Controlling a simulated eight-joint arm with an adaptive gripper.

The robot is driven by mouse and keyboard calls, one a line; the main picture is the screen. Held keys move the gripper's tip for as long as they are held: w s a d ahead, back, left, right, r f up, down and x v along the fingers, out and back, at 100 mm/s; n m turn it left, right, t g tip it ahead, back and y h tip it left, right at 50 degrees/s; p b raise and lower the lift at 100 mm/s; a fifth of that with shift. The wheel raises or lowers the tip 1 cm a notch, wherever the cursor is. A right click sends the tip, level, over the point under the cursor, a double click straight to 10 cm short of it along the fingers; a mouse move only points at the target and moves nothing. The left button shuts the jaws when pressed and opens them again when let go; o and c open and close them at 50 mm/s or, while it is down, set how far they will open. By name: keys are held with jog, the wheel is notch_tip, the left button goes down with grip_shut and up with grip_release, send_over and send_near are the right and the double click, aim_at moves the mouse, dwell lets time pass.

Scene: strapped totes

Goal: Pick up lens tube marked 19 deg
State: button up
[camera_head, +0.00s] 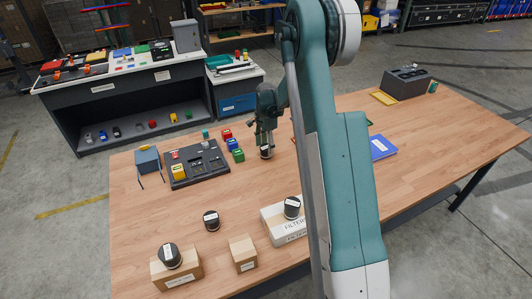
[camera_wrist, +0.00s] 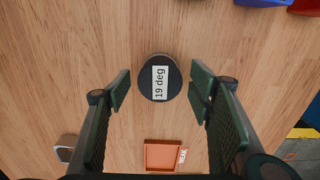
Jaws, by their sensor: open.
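The lens tube marked 19 deg (camera_wrist: 160,78) is a short black cylinder with a white label on its top. It stands on the wooden table, and in the head view (camera_head: 266,152) it is just below my gripper. My gripper (camera_wrist: 160,92) is open, with one finger pad on each side of the tube and a gap to both. In the head view my gripper (camera_head: 267,135) points down over the tube. Other black lens tubes are a small one on the table (camera_head: 211,220), one on a cardboard box (camera_head: 171,255) and one on the FILTER box (camera_head: 292,208); their labels are too small to read.
An orange-brown tray (camera_wrist: 162,156) lies near the tube. Blue (camera_head: 231,144), green (camera_head: 238,155) and red (camera_head: 227,134) blocks stand left of my gripper, beside a dark panel (camera_head: 199,163). A small cardboard box (camera_head: 242,253) stands in front.

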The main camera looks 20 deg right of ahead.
aim_at(266, 147)
jog(key=shift+f, duration=1.65)
jog(key=c, duration=1.1)
jog(key=shift+r, duration=0.15)
jog(key=shift+r, duration=4.85)
